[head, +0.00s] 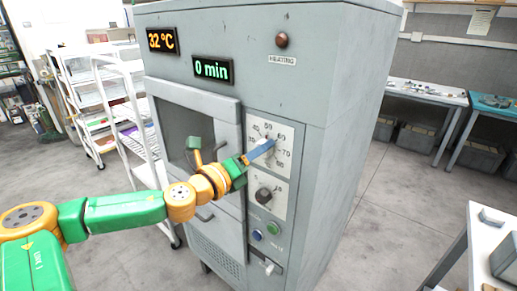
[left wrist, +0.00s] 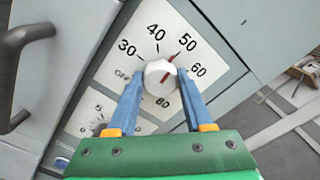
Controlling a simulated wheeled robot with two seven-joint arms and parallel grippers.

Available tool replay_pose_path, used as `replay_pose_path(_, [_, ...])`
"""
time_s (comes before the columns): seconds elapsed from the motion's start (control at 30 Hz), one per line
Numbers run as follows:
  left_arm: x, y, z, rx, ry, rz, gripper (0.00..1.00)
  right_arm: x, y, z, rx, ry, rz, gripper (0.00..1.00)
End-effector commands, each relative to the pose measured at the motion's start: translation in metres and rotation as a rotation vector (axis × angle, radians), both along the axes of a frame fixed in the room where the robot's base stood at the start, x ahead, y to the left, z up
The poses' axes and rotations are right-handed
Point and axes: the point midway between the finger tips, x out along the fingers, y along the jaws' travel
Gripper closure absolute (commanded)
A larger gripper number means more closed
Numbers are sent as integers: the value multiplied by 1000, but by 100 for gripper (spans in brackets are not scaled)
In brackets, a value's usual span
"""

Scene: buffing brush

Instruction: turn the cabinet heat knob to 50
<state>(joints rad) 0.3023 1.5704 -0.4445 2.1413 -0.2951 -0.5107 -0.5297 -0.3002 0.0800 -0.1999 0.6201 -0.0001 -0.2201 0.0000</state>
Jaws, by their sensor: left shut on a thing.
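The heat knob (left wrist: 160,78) is a round white knob with a red mark, on a white dial plate (left wrist: 128,66) numbered from 30 to 80. In the left wrist view its red mark points up and right, roughly toward the 50. My left gripper (left wrist: 160,85) has its two blue fingers shut on the knob, one on each side. In the head view the left gripper (head: 266,147) covers most of the knob and part of the dial on the grey cabinet (head: 345,90). The right gripper is not in view.
The displays read 32 °C (head: 162,40) and 0 min (head: 213,70). The heating lamp (head: 282,40) looks unlit. A door handle (left wrist: 18,75) is left of the dial.

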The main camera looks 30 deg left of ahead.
Motion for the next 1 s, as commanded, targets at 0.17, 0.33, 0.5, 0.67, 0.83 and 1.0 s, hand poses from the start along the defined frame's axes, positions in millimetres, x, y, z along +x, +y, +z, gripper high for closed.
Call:
replay_pose_path(0.17, [0,-1,-1,68,-2,-1,100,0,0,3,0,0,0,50])
replay_pose_path(0.33, [0,-1,-1,105,-5,-2,100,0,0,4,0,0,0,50])
replay_pose_path(0.5, [0,-1,-2,119,-5,-3,100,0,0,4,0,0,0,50])
replay_pose_path(0.67, [0,-1,-2,120,-5,-3,100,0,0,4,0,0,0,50])
replay_pose_path(0.83, [0,-1,-2,119,-4,-2,100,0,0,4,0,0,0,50])
replay_pose_path(1.0, [0,-1,-2,119,-6,-2,19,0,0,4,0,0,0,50])
